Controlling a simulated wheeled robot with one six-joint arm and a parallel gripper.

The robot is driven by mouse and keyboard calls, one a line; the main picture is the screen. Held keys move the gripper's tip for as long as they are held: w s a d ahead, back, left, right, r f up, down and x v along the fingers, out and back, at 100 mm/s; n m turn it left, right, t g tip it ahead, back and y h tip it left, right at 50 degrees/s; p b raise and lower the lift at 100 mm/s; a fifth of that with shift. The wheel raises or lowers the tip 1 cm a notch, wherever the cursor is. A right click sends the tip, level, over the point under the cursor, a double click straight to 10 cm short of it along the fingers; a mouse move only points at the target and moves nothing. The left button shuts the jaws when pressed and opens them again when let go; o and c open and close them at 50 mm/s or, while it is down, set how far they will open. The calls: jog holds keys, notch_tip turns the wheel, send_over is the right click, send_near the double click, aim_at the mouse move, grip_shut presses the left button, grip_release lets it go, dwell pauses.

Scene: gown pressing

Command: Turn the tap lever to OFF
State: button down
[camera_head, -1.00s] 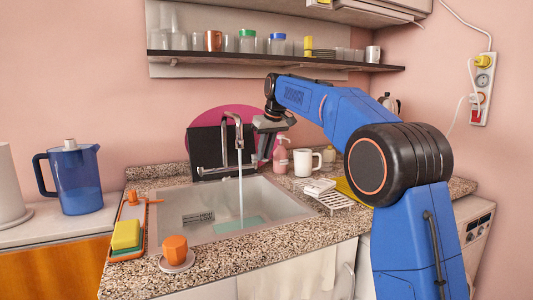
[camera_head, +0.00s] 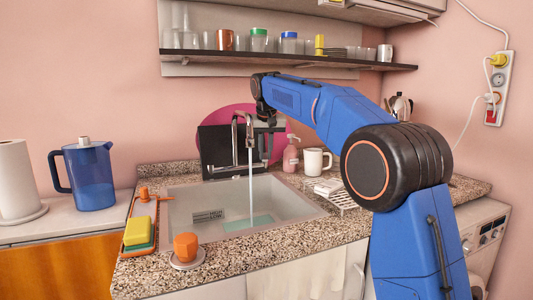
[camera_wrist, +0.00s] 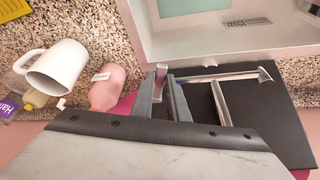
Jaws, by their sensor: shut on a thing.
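The metal tap (camera_head: 235,135) stands at the back of the sink, and its spout shows in the wrist view (camera_wrist: 215,76). A stream of water (camera_head: 250,190) falls from it into the basin. My gripper (camera_head: 265,142) is just right of the spout, pointing down. In the wrist view, my gripper (camera_wrist: 168,84) is shut on a short metal piece beside the tap, which looks like the tap lever (camera_wrist: 160,76). The fingers hide much of the lever, and its exact angle is hard to tell.
A pink soap bottle (camera_head: 290,155) and a white mug (camera_head: 316,161) stand close on the right. A dark board (camera_head: 215,150) leans behind the tap. The sink (camera_head: 190,205) is open in front. A shelf (camera_head: 290,60) with jars runs above.

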jog(key=c, duration=1.7)
grip_release()
jog(key=shift+d, duration=0.1)
jog(key=w+d+n+y, duration=0.25)
jog(key=d+n, duration=0.25)
jog(key=n, duration=0.3)
jog(key=v, duration=1.8)
jog(key=shift+g, duration=0.6)
jog(key=shift+s+d+f, duration=1)
jog(key=shift+s, duration=2.25)
jog(key=shift+s+d+f, duration=0.95)
jog(key=shift+s, duration=2.35)
jog(key=shift+s+d+f, duration=1)
jog(key=shift+s, duration=2.25)
